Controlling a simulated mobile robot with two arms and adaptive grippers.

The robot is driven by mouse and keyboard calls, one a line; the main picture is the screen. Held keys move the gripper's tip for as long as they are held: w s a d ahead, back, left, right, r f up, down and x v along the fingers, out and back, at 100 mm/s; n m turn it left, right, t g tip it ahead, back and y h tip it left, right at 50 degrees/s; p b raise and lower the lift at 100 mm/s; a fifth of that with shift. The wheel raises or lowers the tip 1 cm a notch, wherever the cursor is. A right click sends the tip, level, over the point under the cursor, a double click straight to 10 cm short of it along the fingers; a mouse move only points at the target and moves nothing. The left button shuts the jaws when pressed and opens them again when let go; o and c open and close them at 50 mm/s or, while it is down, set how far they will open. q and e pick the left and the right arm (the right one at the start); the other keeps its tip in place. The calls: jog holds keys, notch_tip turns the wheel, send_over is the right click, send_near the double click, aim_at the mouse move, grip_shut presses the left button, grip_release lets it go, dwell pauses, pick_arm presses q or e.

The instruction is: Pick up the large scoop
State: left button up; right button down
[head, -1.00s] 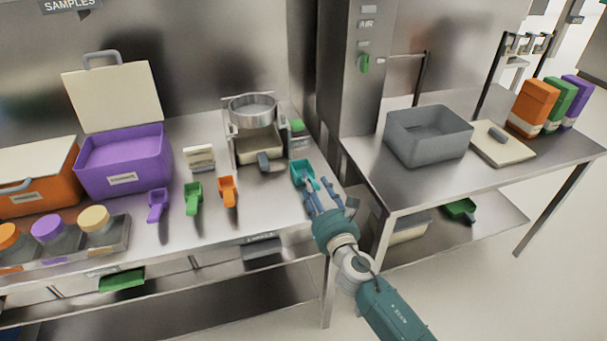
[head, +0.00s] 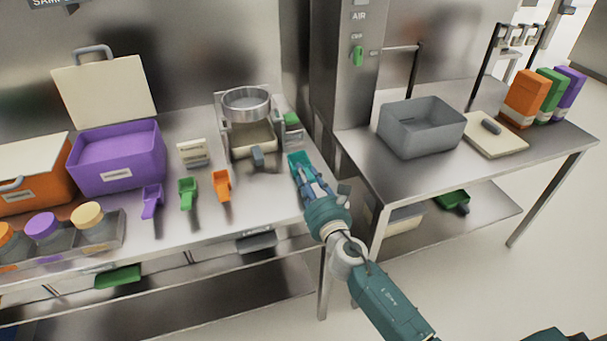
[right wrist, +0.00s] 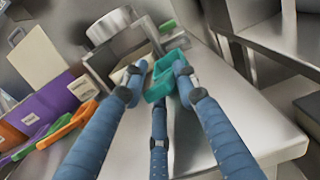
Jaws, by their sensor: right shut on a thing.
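The large teal scoop (head: 299,161) lies at the right end of the left steel table, beside the sieve stand. My right gripper (head: 312,182) is at its near end, with blue fingers closed around the handle. In the right wrist view the scoop (right wrist: 165,72) shows between the fingertips (right wrist: 158,82), which hide part of the handle. I cannot tell whether the scoop touches the table. Smaller purple (head: 152,201), green (head: 188,193) and orange (head: 222,185) scoops lie to the left. My left gripper is out of view.
The sieve stand (head: 247,105) is just behind and left of the scoop. A purple bin (head: 118,170) with its lid up stands farther left, near several jars. A gap separates this table from the right table, which holds an open grey bin (head: 422,138).

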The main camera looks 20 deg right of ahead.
notch_tip(320, 180, up, 9)
jog(key=p, duration=0.5)
notch_tip(320, 180, up, 11)
jog(key=p, duration=0.2)
jog(key=shift+f, duration=0.15)
